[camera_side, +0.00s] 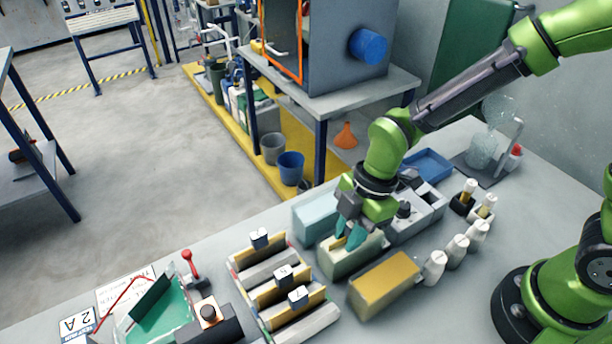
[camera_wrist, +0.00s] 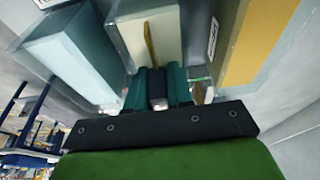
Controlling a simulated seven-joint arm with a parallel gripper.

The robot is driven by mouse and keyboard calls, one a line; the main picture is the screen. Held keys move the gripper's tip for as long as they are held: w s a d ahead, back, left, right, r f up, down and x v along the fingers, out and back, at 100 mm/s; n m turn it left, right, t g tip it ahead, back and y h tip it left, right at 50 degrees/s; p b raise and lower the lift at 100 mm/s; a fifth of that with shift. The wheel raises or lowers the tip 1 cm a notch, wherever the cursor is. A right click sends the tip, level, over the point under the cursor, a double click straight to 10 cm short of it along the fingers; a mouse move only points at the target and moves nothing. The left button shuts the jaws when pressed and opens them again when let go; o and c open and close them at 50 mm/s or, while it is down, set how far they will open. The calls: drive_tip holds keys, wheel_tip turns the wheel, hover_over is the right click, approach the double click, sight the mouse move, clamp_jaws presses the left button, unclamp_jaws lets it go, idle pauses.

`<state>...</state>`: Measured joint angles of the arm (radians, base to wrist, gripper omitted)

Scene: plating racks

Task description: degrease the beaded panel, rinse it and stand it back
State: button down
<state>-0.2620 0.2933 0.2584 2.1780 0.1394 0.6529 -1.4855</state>
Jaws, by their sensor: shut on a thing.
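My gripper (camera_side: 348,236), with teal fingers, is shut on the dark grip block of a panel over the cream-green tank (camera_side: 349,262). In the wrist view the fingers (camera_wrist: 157,88) close on this block, and the panel's thin tan edge (camera_wrist: 150,45) reaches down into the tank's opening. Most of the panel is hidden, so I cannot see beads or its depth. A light blue tank (camera_side: 314,216) stands on one side and a yellow-topped tank (camera_side: 388,278) on the other. The slotted rack (camera_side: 272,308) holds several panels upright, with numbered blocks on top.
Several white bottles (camera_side: 434,266) line the right side of the tanks. A grey tray unit (camera_side: 428,218) and blue tray (camera_side: 428,164) lie behind my gripper. A green fixture with a red-knobbed lever (camera_side: 189,262) and a black button box (camera_side: 209,318) are at front left.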

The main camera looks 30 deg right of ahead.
sight(351, 224)
drive_tip(key=shift+s+d+f, duration=0.15)
drive_tip(key=shift+r, duration=4.35)
drive_tip(key=shift+w+f, duration=0.15)
drive_tip(key=shift+w, duration=0.1)
drive_tip(key=w+r, duration=0.4)
drive_tip(key=w, duration=0.4)
drive_tip(key=shift+w, duration=0.35)
drive_tip(key=shift+f, duration=0.15)
